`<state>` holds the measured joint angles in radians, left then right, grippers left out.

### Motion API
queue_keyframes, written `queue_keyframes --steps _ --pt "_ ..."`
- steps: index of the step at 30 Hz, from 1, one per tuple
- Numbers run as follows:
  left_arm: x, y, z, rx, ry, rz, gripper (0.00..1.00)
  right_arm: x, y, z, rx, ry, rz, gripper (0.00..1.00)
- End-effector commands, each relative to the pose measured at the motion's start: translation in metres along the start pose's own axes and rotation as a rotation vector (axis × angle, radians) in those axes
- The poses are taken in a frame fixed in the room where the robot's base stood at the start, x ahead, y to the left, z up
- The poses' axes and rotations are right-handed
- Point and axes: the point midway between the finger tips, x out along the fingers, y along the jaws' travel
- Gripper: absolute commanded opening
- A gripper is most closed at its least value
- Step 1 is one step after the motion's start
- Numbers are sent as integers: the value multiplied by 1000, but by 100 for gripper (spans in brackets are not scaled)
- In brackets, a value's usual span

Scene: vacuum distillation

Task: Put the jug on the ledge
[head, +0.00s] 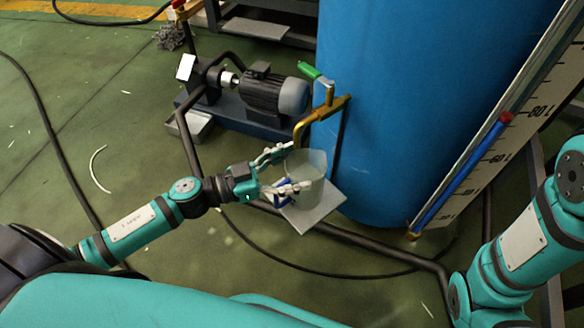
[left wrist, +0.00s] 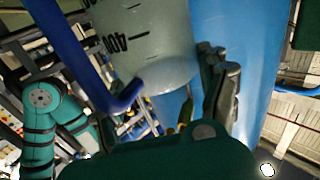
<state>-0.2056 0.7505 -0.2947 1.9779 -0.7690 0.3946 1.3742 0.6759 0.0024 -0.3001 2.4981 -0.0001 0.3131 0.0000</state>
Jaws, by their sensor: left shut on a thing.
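The jug (head: 313,168) is a translucent pale beaker with a blue handle. It is roughly upright beside the brass tap of the blue tank. My left gripper (head: 286,170) comes from the left and is shut on the jug, with fingers at its handle side. The left wrist view shows the jug (left wrist: 155,45) close up, with black scale marks and its blue handle. The ledge (head: 318,212) is a small light-grey plate at the tank's foot. The jug overlaps it in the head view; I cannot tell whether they touch. My right gripper is out of view.
The brass tap (head: 322,112) with a green handle reaches close over the jug. The blue tank (head: 395,100) stands behind, with a level scale (head: 500,130) at right. A motor pump (head: 272,92) and dark pipe frame (head: 345,235) are nearby. Green floor is open at left.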

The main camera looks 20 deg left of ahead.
Motion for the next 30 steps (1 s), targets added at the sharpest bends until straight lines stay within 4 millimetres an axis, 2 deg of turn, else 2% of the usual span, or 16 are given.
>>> queue_keyframes --steps 2,3,8,17,20,23,25,30 --pt "0 0 2 -2 0 0 22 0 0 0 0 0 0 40" --pt "0 0 2 -2 0 0 80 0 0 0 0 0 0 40" --pt "0 0 2 -1 0 0 100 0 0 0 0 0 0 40" --pt "0 0 1 0 0 0 100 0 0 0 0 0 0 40" --pt "-6 0 0 -3 -3 -2 100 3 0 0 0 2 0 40" --pt "-20 0 -1 -6 -6 -2 100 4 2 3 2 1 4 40" --pt "-33 0 -2 -6 -5 -3 100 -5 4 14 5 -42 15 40" --pt "-72 0 -3 -5 -6 -3 100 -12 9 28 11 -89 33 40"
